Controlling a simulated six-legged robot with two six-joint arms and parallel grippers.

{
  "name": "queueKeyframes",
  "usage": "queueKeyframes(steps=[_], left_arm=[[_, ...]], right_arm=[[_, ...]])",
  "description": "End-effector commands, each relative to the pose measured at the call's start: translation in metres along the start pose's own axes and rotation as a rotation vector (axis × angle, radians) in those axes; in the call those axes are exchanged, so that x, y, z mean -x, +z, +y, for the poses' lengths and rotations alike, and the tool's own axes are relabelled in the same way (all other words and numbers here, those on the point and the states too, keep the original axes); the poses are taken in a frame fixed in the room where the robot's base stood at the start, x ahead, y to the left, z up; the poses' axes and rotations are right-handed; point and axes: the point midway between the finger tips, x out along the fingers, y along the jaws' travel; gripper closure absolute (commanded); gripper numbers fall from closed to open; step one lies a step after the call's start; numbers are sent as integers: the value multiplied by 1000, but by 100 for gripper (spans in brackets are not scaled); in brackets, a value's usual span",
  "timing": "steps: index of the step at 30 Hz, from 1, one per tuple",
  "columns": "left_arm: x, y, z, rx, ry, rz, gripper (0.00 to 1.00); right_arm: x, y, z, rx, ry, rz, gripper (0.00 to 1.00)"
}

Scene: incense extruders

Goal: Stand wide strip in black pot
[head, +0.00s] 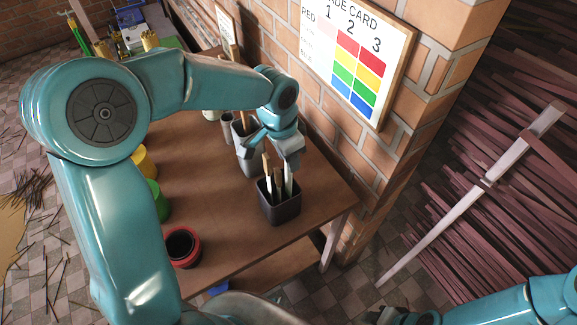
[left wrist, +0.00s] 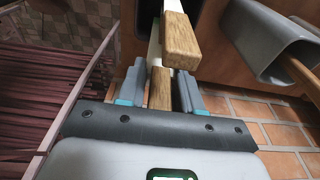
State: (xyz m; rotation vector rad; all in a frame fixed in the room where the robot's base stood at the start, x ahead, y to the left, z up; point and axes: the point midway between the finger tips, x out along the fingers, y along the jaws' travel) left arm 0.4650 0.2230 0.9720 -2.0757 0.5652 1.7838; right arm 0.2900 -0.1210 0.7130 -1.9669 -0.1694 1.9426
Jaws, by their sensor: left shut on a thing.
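The black pot (head: 281,212) stands near the table's right front edge, with several pale strips and wooden-handled pieces upright in it. My left gripper (head: 288,155) is directly above the pot, pointing down. In the left wrist view, my left gripper (left wrist: 160,88) is shut on a wooden-handled strip (left wrist: 160,97). The held piece's lower end is at or inside the pot; whether it touches the bottom is hidden. Another wooden handle (left wrist: 181,42) rises close beside it. I cannot tell from its width which is the wide strip. My right gripper (head: 400,317) shows only partly at the bottom edge.
A grey pot (left wrist: 268,42) with a wooden stick stands close to the black pot. A red pot (head: 183,248), a green pot (head: 158,200) and a yellow pot (head: 144,161) line the table's left side. The brick wall (head: 340,150) with a grade card (head: 355,62) borders the right.

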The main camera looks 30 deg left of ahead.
Motion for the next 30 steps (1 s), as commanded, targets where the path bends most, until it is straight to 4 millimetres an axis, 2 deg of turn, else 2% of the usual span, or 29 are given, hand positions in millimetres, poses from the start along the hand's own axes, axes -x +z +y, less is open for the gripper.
queueKeyframes(steps=[10, 22, 23, 24, 25, 30], left_arm=[[-45, 5, -2, 2, 2, -2, 96], [-51, 6, -3, 1, 0, 0, 96], [-50, 6, -3, 1, 0, 1, 59], [-49, 6, -3, 1, 0, 1, 46], [-49, 6, -3, 1, 0, 1, 40], [-49, 6, -3, 1, 0, 0, 40]], right_arm=[[0, 0, 0, 0, 0, 0, 57], [-5, 0, 2, 0, 0, 0, 57], [-4, 0, 1, 0, 0, 0, 57], [-3, 0, 1, 0, 0, 0, 57], [-3, 0, 1, 0, 0, 0, 57], [-3, 0, 1, 0, 0, 0, 57]])
